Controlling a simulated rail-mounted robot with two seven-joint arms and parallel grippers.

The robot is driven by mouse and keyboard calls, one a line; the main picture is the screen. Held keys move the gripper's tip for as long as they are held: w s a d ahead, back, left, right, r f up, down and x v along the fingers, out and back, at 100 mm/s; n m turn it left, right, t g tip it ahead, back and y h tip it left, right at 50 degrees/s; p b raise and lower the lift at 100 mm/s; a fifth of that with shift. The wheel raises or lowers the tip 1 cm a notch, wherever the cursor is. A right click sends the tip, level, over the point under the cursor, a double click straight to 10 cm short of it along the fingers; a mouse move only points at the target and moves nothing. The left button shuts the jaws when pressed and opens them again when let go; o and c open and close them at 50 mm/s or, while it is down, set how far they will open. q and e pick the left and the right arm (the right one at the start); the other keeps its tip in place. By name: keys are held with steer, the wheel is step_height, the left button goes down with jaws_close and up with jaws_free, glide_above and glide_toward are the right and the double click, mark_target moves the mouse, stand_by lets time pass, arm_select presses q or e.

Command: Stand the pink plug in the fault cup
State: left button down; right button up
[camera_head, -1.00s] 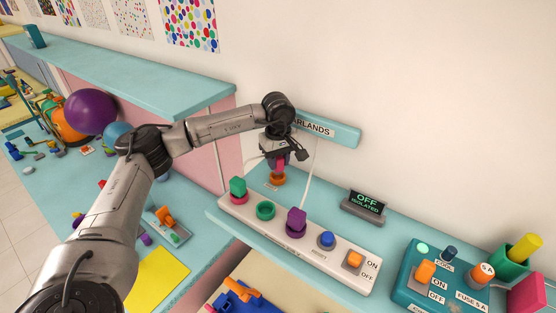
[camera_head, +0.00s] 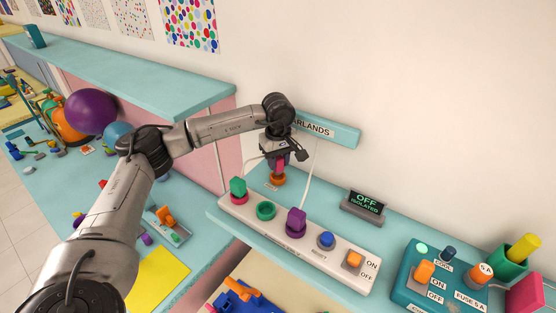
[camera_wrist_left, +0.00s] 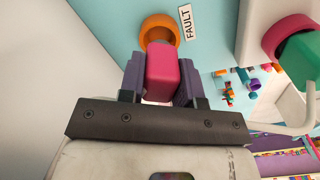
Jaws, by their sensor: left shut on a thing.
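My left gripper (camera_head: 280,162) is shut on the pink plug (camera_head: 280,167) and holds it right over the orange fault cup (camera_head: 278,180) on the teal shelf. In the left wrist view the pink plug (camera_wrist_left: 163,75) sits between the two dark purple fingers of the gripper (camera_wrist_left: 162,82). Its far end overlaps the near rim of the orange cup (camera_wrist_left: 158,24). A white FAULT label (camera_wrist_left: 185,22) lies beside the cup. I cannot tell whether the plug's end is inside the cup or just above it. My right gripper is not in view.
White cords run near the gripper. The wall is close behind.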

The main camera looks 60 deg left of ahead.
arm_select(q)
steer(key=shift+f+b, duration=0.3)
steer(key=shift+f, duration=0.15)
steer(key=shift+f+b, duration=0.45)
steer(key=shift+f, duration=0.25)
steer(key=c, duration=0.7)
jaws_free()
steer(key=shift+c, duration=0.2)
steer(key=shift+r+p, duration=0.85)
steer(key=shift+r, duration=0.2)
steer(key=shift+r+p, duration=2.3)
steer(key=shift+r, duration=0.7)
